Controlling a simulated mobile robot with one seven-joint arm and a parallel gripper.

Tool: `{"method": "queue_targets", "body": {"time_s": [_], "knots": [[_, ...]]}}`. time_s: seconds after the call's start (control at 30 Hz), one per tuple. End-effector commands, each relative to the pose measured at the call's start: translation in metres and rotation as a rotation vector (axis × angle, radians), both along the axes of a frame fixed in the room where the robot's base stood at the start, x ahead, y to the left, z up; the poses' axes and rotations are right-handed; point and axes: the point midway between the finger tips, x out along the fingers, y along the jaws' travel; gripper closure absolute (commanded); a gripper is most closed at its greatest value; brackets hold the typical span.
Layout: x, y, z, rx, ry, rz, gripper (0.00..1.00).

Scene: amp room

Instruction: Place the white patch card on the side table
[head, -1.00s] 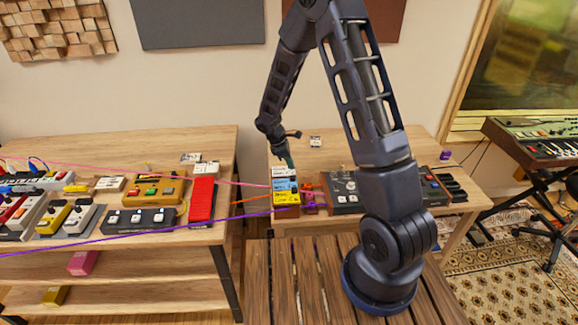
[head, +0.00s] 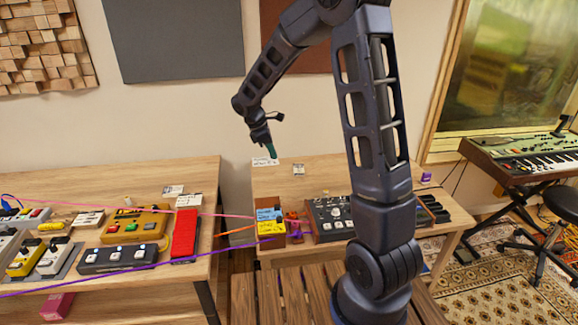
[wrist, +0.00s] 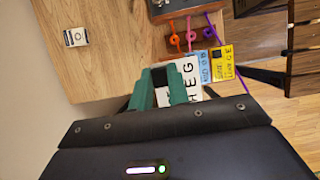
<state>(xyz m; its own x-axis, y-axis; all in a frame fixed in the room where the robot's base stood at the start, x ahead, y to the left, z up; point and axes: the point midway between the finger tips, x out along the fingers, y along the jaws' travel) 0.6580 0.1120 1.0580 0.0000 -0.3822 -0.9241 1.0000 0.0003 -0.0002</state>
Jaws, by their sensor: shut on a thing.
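The white patch card (head: 265,161) is in my gripper (head: 271,152), held above the back left of the right-hand wooden table (head: 345,165). In the wrist view, the green fingers (wrist: 163,84) are shut on the white card (wrist: 188,90), whose black letters are partly hidden by a finger. Below it in the head view, a blue card (head: 268,214) and a yellow card (head: 270,229) stand at the table's front left. I cannot tell which surface is the side table; a slatted wooden top (head: 300,292) stands in front.
Pink, orange and purple cables run from the left table (head: 120,172) toward the cards. A small labelled card (head: 299,169) lies at the back of the right-hand table. A dark mixer (head: 330,212) sits to the right. The table's back right is mostly clear.

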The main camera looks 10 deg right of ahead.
Motion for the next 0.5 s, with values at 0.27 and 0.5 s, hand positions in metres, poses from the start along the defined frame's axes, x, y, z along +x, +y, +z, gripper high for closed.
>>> {"method": "queue_targets", "body": {"time_s": [0.27,0.5], "knots": [[0.021,-0.018,-0.001,0.001,0.001,-0.005,1.00],[0.082,-0.077,-0.017,0.006,0.001,-0.007,1.00]]}}
